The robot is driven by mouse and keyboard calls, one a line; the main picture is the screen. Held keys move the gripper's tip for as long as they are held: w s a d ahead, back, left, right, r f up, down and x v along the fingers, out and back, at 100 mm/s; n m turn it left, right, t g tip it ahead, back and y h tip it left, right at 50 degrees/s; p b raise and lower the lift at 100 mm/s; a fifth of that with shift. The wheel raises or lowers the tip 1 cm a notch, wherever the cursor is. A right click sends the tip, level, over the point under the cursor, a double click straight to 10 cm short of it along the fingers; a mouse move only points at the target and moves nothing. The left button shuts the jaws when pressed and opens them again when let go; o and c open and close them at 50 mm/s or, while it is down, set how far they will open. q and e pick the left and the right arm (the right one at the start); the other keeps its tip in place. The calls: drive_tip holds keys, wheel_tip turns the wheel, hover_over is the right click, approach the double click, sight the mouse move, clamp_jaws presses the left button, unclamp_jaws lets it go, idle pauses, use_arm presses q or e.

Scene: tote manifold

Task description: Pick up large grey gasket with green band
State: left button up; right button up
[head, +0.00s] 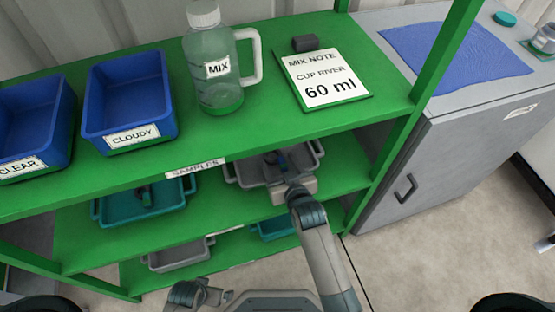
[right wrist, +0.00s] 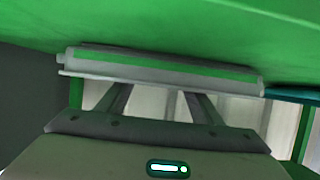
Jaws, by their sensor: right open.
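A grey tray (head: 245,178) stands on the middle green shelf, with small dark and blue parts (head: 283,160) in it. I cannot make out a large grey gasket with a green band among them. My right gripper (head: 284,178) is at the tray's front edge, partly hiding it. In the right wrist view the open right gripper (right wrist: 158,92) has its fingers apart, pointing at a long grey body (right wrist: 160,70) with a green strip, apparently the tray side. Nothing shows between the fingers. A grey part of mine at the lower left may be my left gripper (head: 195,294); its jaws are unclear.
The top shelf (head: 170,165) overhangs the tray. It bears blue bins (head: 125,95), a MIX jug (head: 215,80) and a note (head: 325,80). A teal tray (head: 140,210) stands left of the grey tray. A green post and grey cabinet (head: 450,160) stand right.

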drive_tip(key=shift+w+a+f, duration=0.1)
drive_tip(key=shift+w+f, duration=0.1)
drive_tip(key=shift+w, duration=0.2)
drive_tip(key=c, duration=1)
